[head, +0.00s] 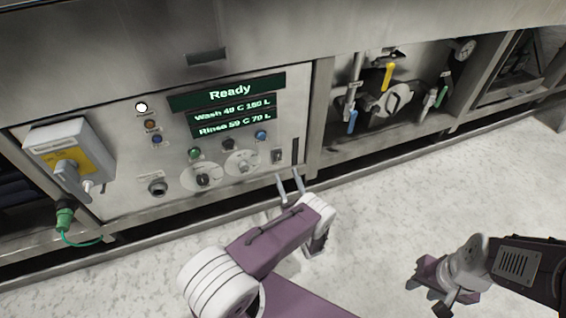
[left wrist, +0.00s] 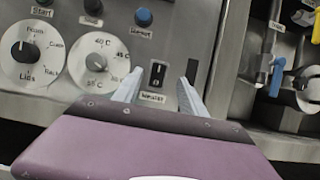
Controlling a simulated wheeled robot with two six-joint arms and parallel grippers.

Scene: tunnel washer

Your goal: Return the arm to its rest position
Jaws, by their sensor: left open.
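My left gripper (head: 290,178) is in front of the lower right part of the steel control panel (head: 120,190). Its two pale fingers are apart with nothing between them. In the left wrist view the fingers (left wrist: 160,82) stand on either side of a small black rocker switch (left wrist: 157,74), which also shows in the head view (head: 278,156). I cannot tell whether the fingers touch the panel. My right gripper (head: 428,288) hangs over the floor at the lower right; its jaw opening is unclear.
The display (head: 229,94) reads "Ready" above wash and rinse lines. Two dials (head: 203,179) and several buttons are left of the switch. A grey box with a yellow plate (head: 88,150) juts out at left. A valve bay (head: 385,98) opens at right. The pale floor (head: 370,210) is clear.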

